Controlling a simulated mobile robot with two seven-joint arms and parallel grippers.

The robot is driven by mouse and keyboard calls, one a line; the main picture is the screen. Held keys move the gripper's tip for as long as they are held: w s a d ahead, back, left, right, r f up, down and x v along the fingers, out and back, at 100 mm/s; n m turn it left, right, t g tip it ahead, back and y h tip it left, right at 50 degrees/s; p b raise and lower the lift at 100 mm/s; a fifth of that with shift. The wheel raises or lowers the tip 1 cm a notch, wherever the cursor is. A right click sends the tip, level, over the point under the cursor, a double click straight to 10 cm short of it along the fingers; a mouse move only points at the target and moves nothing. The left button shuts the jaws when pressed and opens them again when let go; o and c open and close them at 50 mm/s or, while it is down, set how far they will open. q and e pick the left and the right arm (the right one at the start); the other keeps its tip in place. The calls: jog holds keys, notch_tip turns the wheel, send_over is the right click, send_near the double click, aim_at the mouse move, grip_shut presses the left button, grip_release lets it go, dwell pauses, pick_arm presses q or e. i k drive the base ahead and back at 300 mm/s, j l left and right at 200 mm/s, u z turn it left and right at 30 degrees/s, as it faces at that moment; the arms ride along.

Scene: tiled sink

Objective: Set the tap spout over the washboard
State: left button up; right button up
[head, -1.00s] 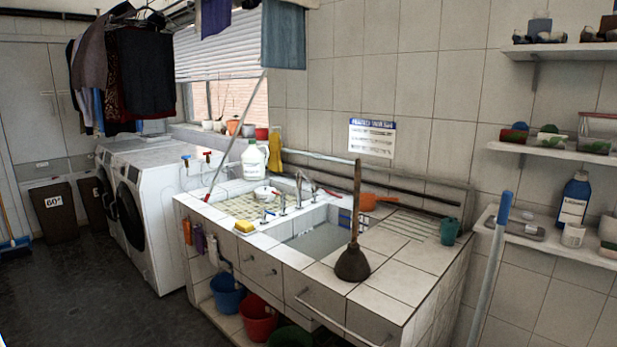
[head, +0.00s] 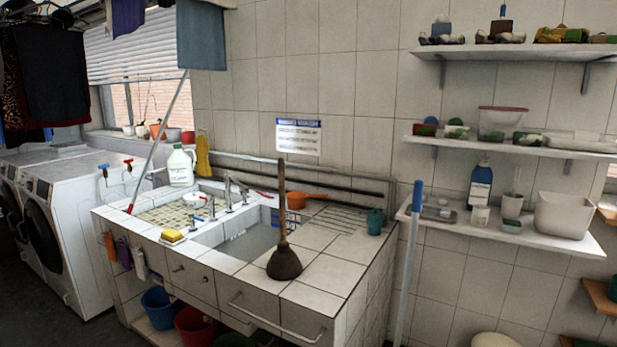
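The tap spout (head: 228,191) is a small chrome fitting at the back of the tiled sink unit, near the divide between its two basins. Tap handles (head: 212,207) stand in front of and beside it. The left basin (head: 172,213) has a yellowish gridded surface; I cannot tell whether this is the washboard. The right basin (head: 245,242) is deeper and grey, and a ridged drain area (head: 343,217) lies to its right. Neither of my grippers is in the head view.
A plunger (head: 283,262) stands upright on the front counter, its handle crossing in front of the right basin. A yellow sponge (head: 172,235), white jug (head: 180,167), orange pan (head: 297,200) and green cup (head: 375,221) sit around the sink. A blue-topped pole (head: 416,215) leans at the right.

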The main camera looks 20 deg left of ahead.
aim_at(239, 184)
jog(key=z, duration=4.6)
jog(key=k, duration=0.35)
jog(key=k+u, duration=0.3)
jog(key=k+j+u, duration=0.1)
jog(key=k+u, duration=0.15)
jog(key=k, duration=0.3)
jog(key=k+u, duration=0.3)
jog(key=k, duration=0.15)
jog(key=k+u, duration=0.3)
jog(key=k+z, duration=0.25)
jog(key=k, duration=0.25)
jog(key=k+l+z, duration=0.2)
jog(key=k, duration=0.3)
jog(key=k+z, duration=0.45)
jog(key=k, duration=0.2)
